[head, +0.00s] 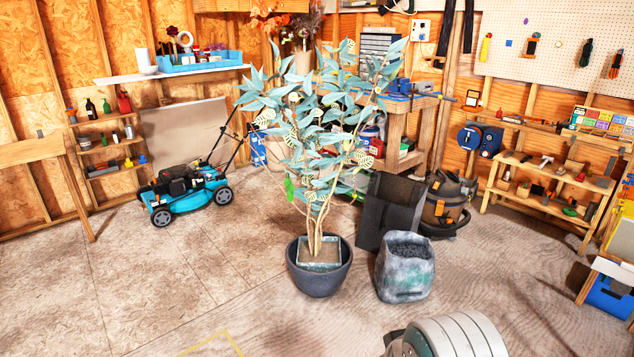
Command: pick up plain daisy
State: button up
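I cannot make out a plain daisy with certainty in the head view. A tall plant (318,140) with blue-green leaves stands upright in a dark round pot (320,281) on the floor near the middle. Some of its leaves are pale and striped, and one small patch low on the left is bright green. A vase with dried flowers (303,37) stands at the back, partly hidden by the plant.
A blue mower (187,190) stands at left. A dark bin (388,212), a grey stone-like planter (405,267) and a shop vacuum (446,203) crowd the plant's right. Shelves (552,180) line the right wall. The left foreground floor (150,290) is clear.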

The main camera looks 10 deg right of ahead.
aim_at(292, 96)
jog(key=i+j, duration=0.1)
jog(key=i, duration=0.65)
jog(key=i+z, duration=0.1)
jog(key=i, duration=0.7)
